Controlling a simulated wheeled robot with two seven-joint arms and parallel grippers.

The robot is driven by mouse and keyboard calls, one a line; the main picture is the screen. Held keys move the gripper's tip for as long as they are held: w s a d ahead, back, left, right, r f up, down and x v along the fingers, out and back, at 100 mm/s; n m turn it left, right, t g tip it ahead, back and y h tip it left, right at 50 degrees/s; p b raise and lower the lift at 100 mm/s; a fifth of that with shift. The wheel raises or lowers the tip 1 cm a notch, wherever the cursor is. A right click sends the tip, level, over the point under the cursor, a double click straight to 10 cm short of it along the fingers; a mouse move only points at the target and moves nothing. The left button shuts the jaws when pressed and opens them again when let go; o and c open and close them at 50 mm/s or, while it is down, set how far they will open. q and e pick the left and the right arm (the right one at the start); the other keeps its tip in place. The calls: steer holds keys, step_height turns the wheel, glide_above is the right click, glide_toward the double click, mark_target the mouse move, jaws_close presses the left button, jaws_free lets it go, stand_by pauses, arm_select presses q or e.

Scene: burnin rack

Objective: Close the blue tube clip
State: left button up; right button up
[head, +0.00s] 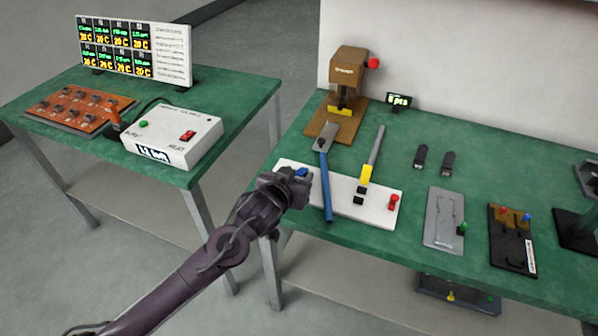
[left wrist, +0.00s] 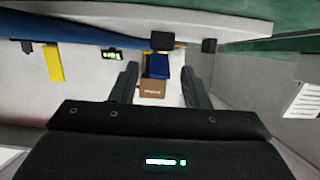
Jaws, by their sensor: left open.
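A small blue clip (head: 301,172) sits near the left end of a white board (head: 343,201) on the right green table. It also shows in the left wrist view (left wrist: 157,65), beside a black block (left wrist: 164,41). My left gripper (head: 286,180) is at the board's left end, right by the clip, and partly covers it in the head view. In the left wrist view its two fingers are apart, with the blue clip seen in the gap between them. I cannot tell whether they touch it. My right gripper is not in view.
A long blue bar (head: 326,187) and a yellow-and-grey lever (head: 370,160) cross the white board. A red knob (head: 393,202) is at its right end. A brown press (head: 348,85) stands behind. The left table holds a white control box (head: 172,137).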

arm_select(q)
steer(key=shift+x, duration=0.9)
steer(key=shift+c, duration=0.4)
